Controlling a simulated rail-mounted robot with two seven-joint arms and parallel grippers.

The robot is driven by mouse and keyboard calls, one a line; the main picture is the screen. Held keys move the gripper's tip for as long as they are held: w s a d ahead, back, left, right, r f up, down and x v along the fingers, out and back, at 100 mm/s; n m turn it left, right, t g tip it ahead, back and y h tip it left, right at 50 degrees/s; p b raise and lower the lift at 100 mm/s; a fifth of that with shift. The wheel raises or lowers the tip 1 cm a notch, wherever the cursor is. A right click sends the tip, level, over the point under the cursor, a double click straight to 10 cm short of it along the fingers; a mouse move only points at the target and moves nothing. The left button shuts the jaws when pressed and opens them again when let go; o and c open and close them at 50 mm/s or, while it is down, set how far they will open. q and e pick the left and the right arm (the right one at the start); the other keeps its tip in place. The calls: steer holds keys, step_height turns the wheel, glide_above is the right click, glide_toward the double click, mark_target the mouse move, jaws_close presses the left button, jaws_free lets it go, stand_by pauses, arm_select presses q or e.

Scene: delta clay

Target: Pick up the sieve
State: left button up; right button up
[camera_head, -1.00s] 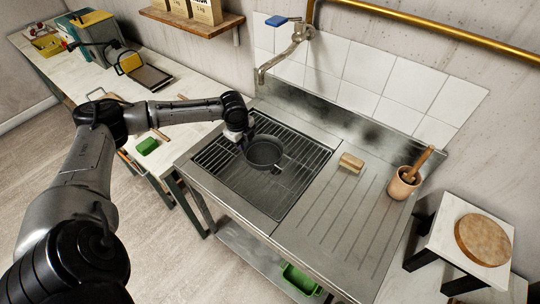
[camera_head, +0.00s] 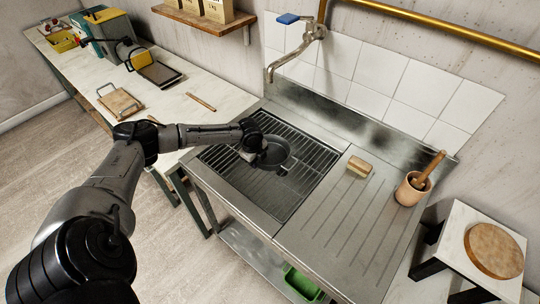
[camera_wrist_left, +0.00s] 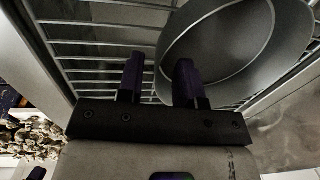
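The sieve, a dark round pan-like vessel (camera_head: 277,152), sits on the wire rack in the sink. In the left wrist view the sieve (camera_wrist_left: 232,48) fills the upper right, and its near rim reaches the fingers. My left gripper (camera_head: 250,156) is at the sieve's left side in the head view. In the left wrist view the left gripper (camera_wrist_left: 160,68) has its two dark fingers apart, with the sieve's wall by the gap and one finger overlapping its edge. I cannot tell whether they touch. My right gripper is not in view.
The steel sink (camera_head: 246,202) has a wire rack (camera_head: 309,158) and a ribbed drainboard on the right. A brush (camera_head: 360,167) and a mortar with pestle (camera_head: 411,189) stand there. The tap (camera_head: 297,52) hangs behind. A white worktop (camera_head: 178,84) with a wooden board lies left.

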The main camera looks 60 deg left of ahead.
arm_select(q)
steer(key=shift+f, duration=0.6)
jaws_close()
steer(key=shift+w, duration=0.1)
